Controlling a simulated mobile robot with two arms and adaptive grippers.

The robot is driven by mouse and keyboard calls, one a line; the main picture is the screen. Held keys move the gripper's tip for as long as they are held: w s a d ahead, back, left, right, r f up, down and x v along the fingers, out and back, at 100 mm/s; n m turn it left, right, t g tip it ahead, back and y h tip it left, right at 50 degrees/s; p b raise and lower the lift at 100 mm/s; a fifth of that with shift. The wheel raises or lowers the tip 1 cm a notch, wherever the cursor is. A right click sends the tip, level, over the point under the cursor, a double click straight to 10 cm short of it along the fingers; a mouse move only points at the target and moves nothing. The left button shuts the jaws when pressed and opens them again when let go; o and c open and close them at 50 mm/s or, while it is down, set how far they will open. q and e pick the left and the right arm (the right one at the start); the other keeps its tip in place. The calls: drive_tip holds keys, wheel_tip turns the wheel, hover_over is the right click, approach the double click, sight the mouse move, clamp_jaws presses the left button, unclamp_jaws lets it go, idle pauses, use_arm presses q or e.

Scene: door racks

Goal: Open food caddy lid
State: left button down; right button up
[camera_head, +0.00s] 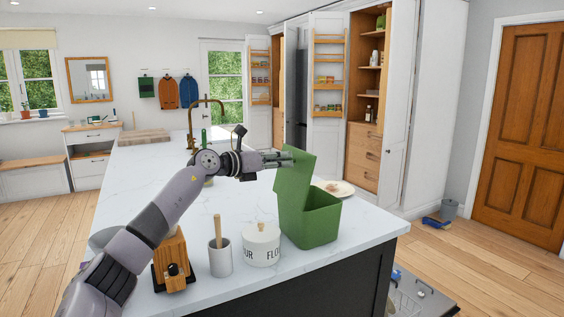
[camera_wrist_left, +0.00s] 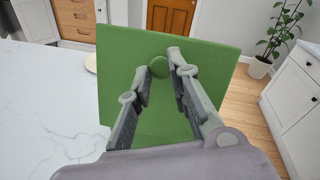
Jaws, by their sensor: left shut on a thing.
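The green food caddy (camera_head: 318,222) stands on the white worktop near its right end. Its green lid (camera_head: 295,182) is tilted up, nearly upright, along the caddy's left side. My left gripper (camera_head: 284,160) reaches in from the left at the lid's upper part. In the left wrist view the lid (camera_wrist_left: 120,65) fills the middle as a flat green panel. There my left gripper (camera_wrist_left: 167,66) has its fingers around a small round green tab (camera_wrist_left: 159,67) on the lid and is shut on it. My right gripper is not in view.
A white flour tin (camera_head: 261,247), a grey utensil pot (camera_head: 220,258) and a wooden grinder (camera_head: 174,262) stand left of the caddy. A plate (camera_head: 335,188) lies behind it. The worktop (camera_head: 140,180) is mostly clear farther back.

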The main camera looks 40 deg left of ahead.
use_arm(q)
drive_tip(key=shift+f, duration=0.5)
drive_tip(key=c, duration=1.9)
unclamp_jaws()
drive_tip(key=o, duration=0.4)
drive_tip(key=shift+a, duration=0.1)
drive_tip(key=shift+o, duration=0.4)
drive_tip(key=shift+r, duration=0.15)
drive_tip(key=v, duration=0.7)
drive_tip(key=shift+s, duration=0.15)
